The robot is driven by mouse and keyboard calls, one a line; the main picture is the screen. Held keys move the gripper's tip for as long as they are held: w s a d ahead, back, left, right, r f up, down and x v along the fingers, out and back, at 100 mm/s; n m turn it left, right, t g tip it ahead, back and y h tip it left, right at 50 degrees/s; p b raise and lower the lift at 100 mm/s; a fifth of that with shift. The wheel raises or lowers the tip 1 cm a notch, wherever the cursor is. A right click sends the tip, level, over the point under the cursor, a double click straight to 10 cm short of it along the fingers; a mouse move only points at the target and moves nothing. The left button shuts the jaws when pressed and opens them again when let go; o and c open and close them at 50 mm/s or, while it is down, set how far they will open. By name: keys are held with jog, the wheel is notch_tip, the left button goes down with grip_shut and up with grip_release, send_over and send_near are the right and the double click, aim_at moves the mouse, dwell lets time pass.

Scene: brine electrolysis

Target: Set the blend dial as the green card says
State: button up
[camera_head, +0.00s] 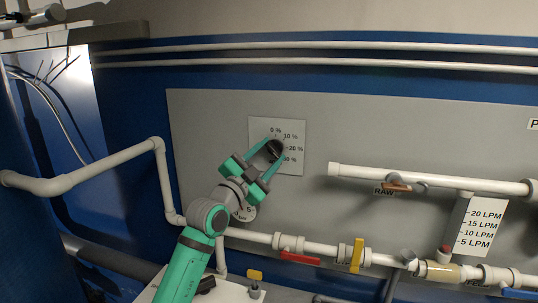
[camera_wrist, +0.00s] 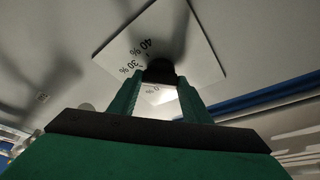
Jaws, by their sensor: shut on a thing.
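The blend dial is a black knob (camera_wrist: 160,72) on a white square plate (camera_head: 292,163) with percent marks, fixed to the grey wall panel. I cannot see a green card in either view.
White pipes run along the panel below and to the right. Valve handles stand out from them: brown (camera_head: 397,187) near the RAW label, red (camera_head: 300,258) and yellow (camera_head: 357,255). A flow scale in LPM (camera_head: 481,228) is at the right. A round gauge is partly hidden behind my arm.

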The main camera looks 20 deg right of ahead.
jog(key=o, duration=1)
jog(key=shift+o, duration=0.2)
jog(key=shift+a, duration=0.1)
jog(key=v, duration=1)
jog(key=shift+s+a, duration=0.2)
jog(key=shift+a, duration=0.05)
